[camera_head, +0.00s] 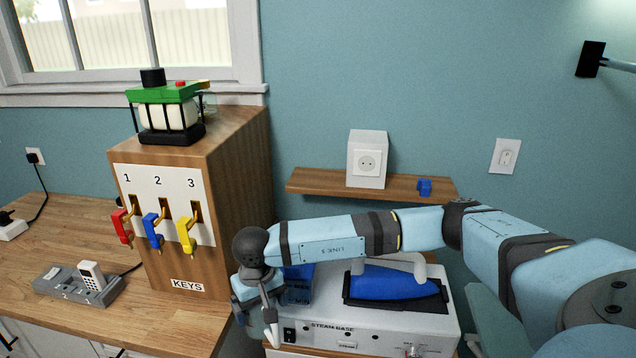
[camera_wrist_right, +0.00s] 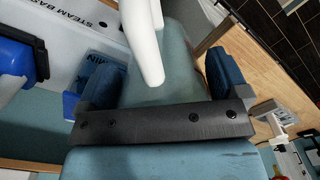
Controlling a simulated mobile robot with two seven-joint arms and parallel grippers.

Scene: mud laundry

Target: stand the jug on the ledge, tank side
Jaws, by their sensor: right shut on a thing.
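The jug (camera_wrist_right: 172,65) appears as a pale teal body with a white curved part in the right wrist view, between the fingers of my right gripper (camera_wrist_right: 165,85). In the head view my right gripper (camera_head: 255,290) is low, left of the steam base, shut on the jug; arm and gripper hide most of it. The wooden ledge (camera_head: 310,182) is on the wall above and behind. The blue tank (camera_head: 300,283), marked MIN, is at the left of the white steam base (camera_head: 370,326), partly hidden by my arm. My left gripper is not in view.
A white socket box (camera_head: 367,160) and a small blue item (camera_head: 424,187) are on the ledge, with bare wood left of the box. A blue iron (camera_head: 395,287) rests on the steam base. A wooden key cabinet (camera_head: 235,170) with a green-topped lantern (camera_head: 170,108) stands left.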

